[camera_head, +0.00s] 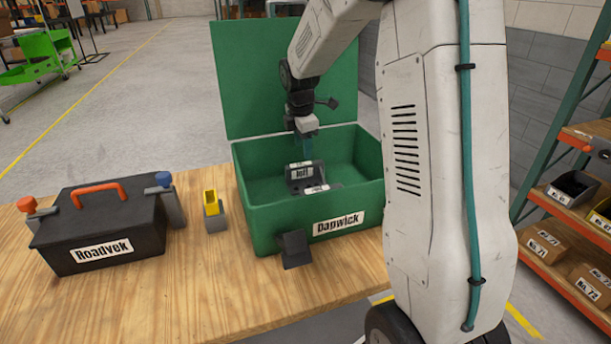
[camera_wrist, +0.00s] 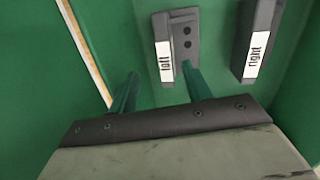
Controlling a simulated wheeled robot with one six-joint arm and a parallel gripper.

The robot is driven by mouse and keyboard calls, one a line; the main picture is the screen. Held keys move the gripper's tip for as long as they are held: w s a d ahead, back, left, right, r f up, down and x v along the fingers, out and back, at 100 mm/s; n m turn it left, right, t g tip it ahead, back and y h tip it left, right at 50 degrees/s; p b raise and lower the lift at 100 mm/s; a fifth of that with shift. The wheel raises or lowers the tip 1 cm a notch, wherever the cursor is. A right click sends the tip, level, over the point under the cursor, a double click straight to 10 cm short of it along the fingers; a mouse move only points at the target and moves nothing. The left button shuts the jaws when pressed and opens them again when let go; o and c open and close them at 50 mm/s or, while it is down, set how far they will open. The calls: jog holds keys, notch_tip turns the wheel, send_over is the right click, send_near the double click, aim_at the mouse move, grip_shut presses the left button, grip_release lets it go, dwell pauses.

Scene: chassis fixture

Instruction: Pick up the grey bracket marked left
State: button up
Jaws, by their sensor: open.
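The grey bracket marked left (camera_wrist: 184,38) lies inside the green Dapwick box (camera_wrist: 221,60), with two dark holes and a white label. It also shows in the head view (camera_head: 301,184), in the middle of the box. A second grey bracket, marked right (camera_wrist: 255,38), lies to its right in the wrist view. My gripper (camera_wrist: 160,72) is open, its two green fingers apart. The left bracket's lower end shows between and beyond the fingertips; I cannot tell whether the right finger touches it. In the head view my gripper (camera_head: 304,148) hangs over the box.
The green lid (camera_head: 270,90) stands open behind the box. A black Roadvek case (camera_head: 100,225) with an orange handle stands left on the wooden table (camera_head: 190,290). A yellow and grey part (camera_head: 212,210) stands between case and box. Shelves with bins (camera_head: 572,188) are at right.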

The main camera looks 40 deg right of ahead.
aim_at(304, 164)
jog(key=f, duration=0.6)
jog(key=shift+d, duration=0.25)
grip_shut()
